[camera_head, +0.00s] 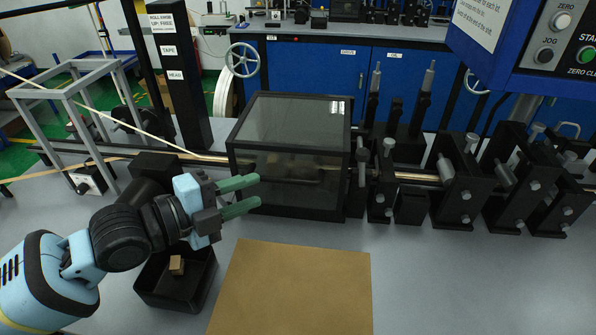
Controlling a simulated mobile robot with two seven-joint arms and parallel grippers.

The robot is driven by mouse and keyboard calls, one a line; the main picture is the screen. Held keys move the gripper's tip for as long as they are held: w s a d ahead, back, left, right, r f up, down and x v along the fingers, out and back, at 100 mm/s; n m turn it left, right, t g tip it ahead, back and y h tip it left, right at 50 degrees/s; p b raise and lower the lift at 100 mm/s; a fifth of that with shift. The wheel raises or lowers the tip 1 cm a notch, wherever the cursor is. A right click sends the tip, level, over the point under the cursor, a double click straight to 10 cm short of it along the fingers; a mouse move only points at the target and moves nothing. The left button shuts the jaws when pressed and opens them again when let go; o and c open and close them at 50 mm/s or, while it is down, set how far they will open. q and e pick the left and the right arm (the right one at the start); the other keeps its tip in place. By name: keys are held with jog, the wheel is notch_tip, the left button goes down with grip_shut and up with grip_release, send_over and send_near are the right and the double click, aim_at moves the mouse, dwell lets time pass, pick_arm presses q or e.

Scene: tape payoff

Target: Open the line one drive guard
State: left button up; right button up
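The drive guard (290,157) is a box with dark clear panels and a black frame, standing on the grey bench at the middle of the head view. It looks closed, and dim parts show through its front panel. My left gripper (258,191) has two green fingers pointing right, with a gap between them. The gripper is open and empty. Its fingertips are in front of the guard's lower left corner in the picture; I cannot tell whether they touch it. My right gripper is not in view.
A black bin (205,283) with a small tan block (177,265) stands below my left wrist. A tan mat (292,290) lies in front of the guard. Black roller stands (457,180) line the right. A blue control panel (545,50) hangs at upper right.

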aim_at(278, 181)
pick_arm(q)
jog(key=shift+p+x, duration=0.5)
jog(key=shift+x, duration=3.35)
grip_shut()
